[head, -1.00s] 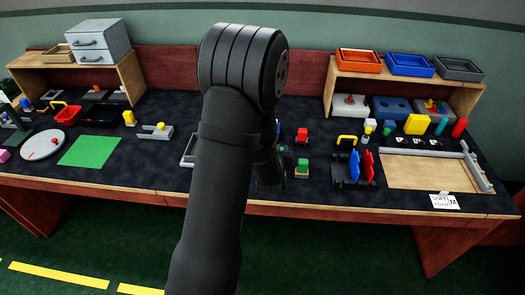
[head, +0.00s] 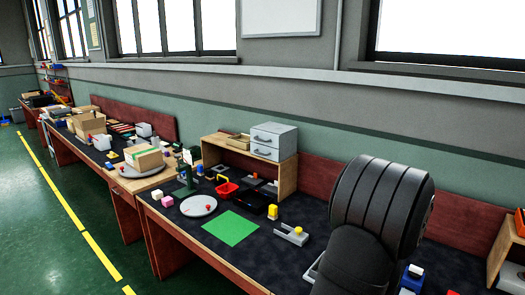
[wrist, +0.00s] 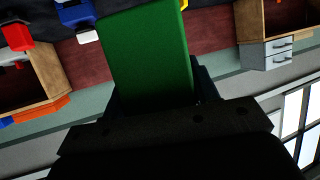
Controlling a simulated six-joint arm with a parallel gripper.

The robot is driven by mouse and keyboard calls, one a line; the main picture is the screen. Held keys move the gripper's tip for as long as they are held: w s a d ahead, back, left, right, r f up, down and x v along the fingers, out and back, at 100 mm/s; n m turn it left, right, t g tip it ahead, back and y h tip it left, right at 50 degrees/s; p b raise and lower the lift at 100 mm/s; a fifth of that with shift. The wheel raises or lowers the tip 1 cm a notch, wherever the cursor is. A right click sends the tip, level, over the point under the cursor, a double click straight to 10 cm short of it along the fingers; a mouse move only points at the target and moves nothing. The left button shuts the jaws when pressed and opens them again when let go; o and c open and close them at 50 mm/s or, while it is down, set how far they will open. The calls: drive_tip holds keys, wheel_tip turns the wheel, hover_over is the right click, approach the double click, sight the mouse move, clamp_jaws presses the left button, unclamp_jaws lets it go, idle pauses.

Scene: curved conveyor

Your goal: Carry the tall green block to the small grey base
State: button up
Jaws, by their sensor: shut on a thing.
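The tall green block (wrist: 145,55) fills the middle of the wrist view, close to the camera. My gripper (wrist: 158,100) is shut on its near end, and its dark body covers the bottom of the view. The block's far end runs out of the top of the frame. In the head view, my arm is at the lower right, and neither the gripper nor the block shows there. I cannot pick out the small grey base for certain. A light grey U-shaped fixture (head: 290,235) lies on the bench in the head view.
The dark bench has a flat green square (head: 230,227), a white round plate (head: 198,206) and a red bin (head: 227,188). A wooden shelf (head: 288,177) with grey drawers (head: 274,140) stands behind. The wrist view shows an orange bin (wrist: 40,111) at left.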

drive_tip(key=w+a+r+n+y, duration=0.1)
drive_tip(key=w+a+n+y, duration=0.3)
drive_tip(key=a, duration=0.9)
drive_tip(key=w+a+r+n+y, duration=0.25)
drive_tip(key=w+a, duration=0.25)
drive_tip(key=a, duration=0.7)
drive_tip(key=w+a+n+y, duration=0.2)
drive_tip(key=w+a+y, duration=0.25)
drive_tip(key=a, duration=0.85)
drive_tip(key=w+d+f+m+h, duration=0.15)
drive_tip(key=w+d, duration=0.25)
drive_tip(key=d, duration=0.5)
drive_tip(key=w+d+m+t+h, duration=0.15)
drive_tip(key=w+d, duration=0.25)
drive_tip(key=d, duration=0.6)
drive_tip(key=w+d+f+m+h, duration=0.1)
drive_tip(key=w+d+h, duration=0.2)
drive_tip(key=d, duration=0.6)
drive_tip(key=s+d+f+m+g+h, duration=0.1)
drive_tip(key=d+f+m+h, duration=0.1)
drive_tip(key=d, duration=1)
drive_tip(key=s+d+f+m+h, duration=0.1)
drive_tip(key=d+m+h, duration=0.1)
drive_tip(key=d, duration=1.1)
drive_tip(key=shift+s+d+f, duration=0.1)
drive_tip(key=shift+d+f, duration=0.05)
drive_tip(key=shift+f, duration=2.45)
drive_tip(key=shift+s+d+f, duration=0.1)
drive_tip(key=shift+f, duration=2.45)
